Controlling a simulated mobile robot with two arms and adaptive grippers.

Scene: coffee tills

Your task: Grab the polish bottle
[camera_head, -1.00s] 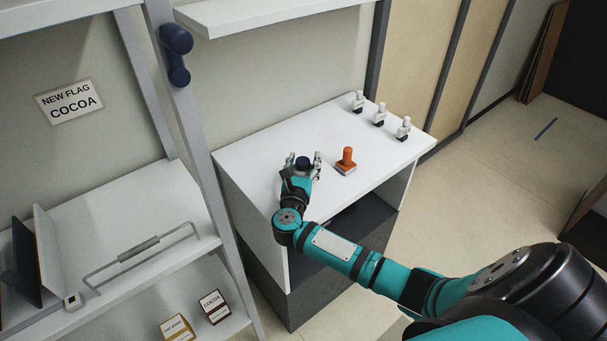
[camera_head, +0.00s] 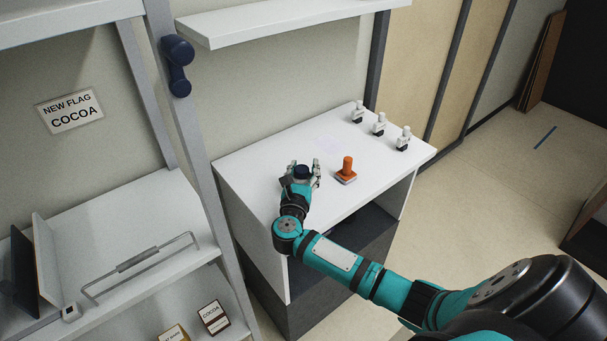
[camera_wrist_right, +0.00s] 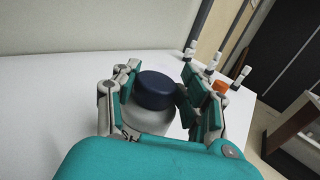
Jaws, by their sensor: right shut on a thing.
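The polish bottle (camera_wrist_right: 150,118) has a white body with partly hidden dark lettering and a dark blue cap. In the right wrist view it stands between the fingers of my right gripper (camera_wrist_right: 155,95), which is shut on it. In the head view the dark cap (camera_head: 302,171) shows between the fingers of my right gripper (camera_head: 301,175) over the white counter (camera_head: 260,150). The bottle's lower part is hidden by my gripper, so I cannot tell whether it touches the counter. My left gripper is not in view.
An orange-handled stamp-like object (camera_head: 347,168) stands just right of the gripper. Several small white-and-black items, one of them here (camera_head: 379,124), line the counter's right end. A white shelf (camera_head: 280,22) overhangs the back. A grey post (camera_head: 190,130) stands left of the counter.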

